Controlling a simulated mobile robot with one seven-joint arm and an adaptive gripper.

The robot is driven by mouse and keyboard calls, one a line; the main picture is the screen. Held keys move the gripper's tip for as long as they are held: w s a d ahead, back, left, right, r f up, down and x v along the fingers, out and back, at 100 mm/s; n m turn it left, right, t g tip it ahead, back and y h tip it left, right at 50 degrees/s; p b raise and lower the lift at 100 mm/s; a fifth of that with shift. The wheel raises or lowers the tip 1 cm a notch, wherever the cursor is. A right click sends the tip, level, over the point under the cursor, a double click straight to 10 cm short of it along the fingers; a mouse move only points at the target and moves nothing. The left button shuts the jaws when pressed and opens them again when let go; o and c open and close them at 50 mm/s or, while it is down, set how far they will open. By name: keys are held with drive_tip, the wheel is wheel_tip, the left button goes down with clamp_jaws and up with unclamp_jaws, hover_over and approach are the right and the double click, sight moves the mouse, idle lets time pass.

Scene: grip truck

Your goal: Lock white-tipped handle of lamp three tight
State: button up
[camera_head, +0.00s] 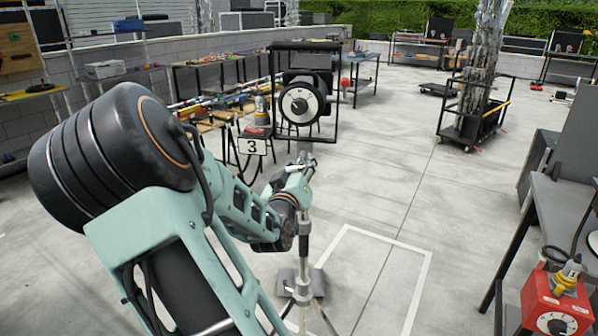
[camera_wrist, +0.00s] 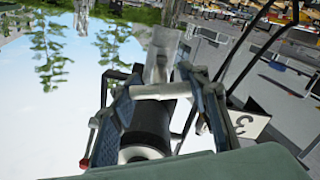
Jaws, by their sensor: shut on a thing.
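Lamp three (camera_head: 301,104) is a black-framed lamp with a round white face, standing upright on a thin stand (camera_head: 305,245). Its sign with the number 3 (camera_head: 252,146) hangs at the left of the frame; it also shows turned on its side in the wrist view (camera_wrist: 247,121). My gripper (camera_head: 303,166) is at the stand just below the lamp. A silver tube fitting (camera_wrist: 161,48) lies just beyond. The exact finger contact is partly hidden.
A cable hangs beside the sign. Workbenches with tools (camera_head: 215,62) stand behind on the left. A wheeled cart (camera_head: 474,115) is at the right back. A table with a red box (camera_head: 553,305) is at the front right. The floor between is clear.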

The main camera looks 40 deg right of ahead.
sight(298, 170)
drive_tip(key=shift+f+m, duration=0.1)
drive_tip(key=shift+m, duration=0.4)
drive_tip(key=shift+b, duration=0.3)
drive_tip(key=o, duration=1.3)
drive_tip(key=shift+c, duration=0.2)
drive_tip(key=shift+v, duration=3.8)
